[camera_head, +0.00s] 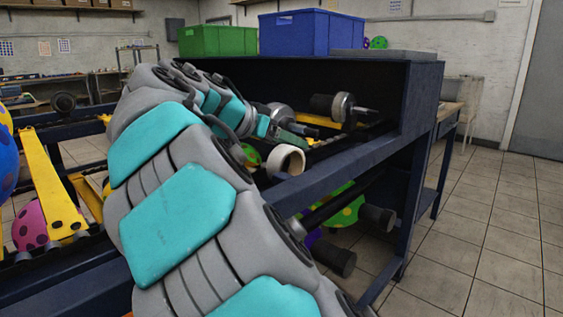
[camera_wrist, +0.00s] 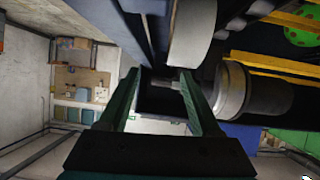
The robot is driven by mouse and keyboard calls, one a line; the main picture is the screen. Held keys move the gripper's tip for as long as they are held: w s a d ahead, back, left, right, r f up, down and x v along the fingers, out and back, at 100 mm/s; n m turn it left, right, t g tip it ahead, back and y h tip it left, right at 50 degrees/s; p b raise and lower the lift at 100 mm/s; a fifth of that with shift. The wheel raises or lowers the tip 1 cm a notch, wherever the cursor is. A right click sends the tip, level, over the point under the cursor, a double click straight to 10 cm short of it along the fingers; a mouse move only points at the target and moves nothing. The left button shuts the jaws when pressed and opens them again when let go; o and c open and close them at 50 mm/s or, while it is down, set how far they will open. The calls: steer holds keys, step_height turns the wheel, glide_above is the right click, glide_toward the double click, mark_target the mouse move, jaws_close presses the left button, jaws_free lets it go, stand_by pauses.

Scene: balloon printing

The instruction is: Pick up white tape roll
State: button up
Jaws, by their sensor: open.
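The white tape roll (camera_head: 285,149) rests on its side near the dark blue beam of the machine, with its tan core facing the head camera. In the wrist view a pale white roll (camera_wrist: 194,32), apparently the same one, shows at the top, just beyond and beside the right finger. My gripper (camera_wrist: 160,73) is open, with its two dark green fingers apart and nothing between them. In the head view my gripper (camera_head: 297,134) is just behind and above the roll, partly hidden by my arm.
A metal-ended roller (camera_head: 343,108) sticks out inside the machine, right of my gripper. The dark blue machine frame (camera_head: 385,164) surrounds the spot. A blue crate (camera_head: 312,33) and a green crate (camera_head: 217,41) stand on top. The tiled floor at right is clear.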

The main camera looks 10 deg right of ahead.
mark_target(282, 147)
steer(key=a, duration=0.1)
steer(key=w+a+f, duration=0.1)
steer(key=shift+w+a+y, duration=0.25)
steer(key=shift+a+y, duration=0.05)
steer(key=shift+w+d+f, duration=0.1)
steer(key=shift+w+f, duration=0.1)
steer(key=shift+w, duration=0.05)
steer(key=shift+p+x, duration=0.6)
steer(key=shift+x, duration=2.95)
steer(key=shift+s+d+r, duration=0.1)
steer(key=shift+r, duration=0.05)
jaws_close()
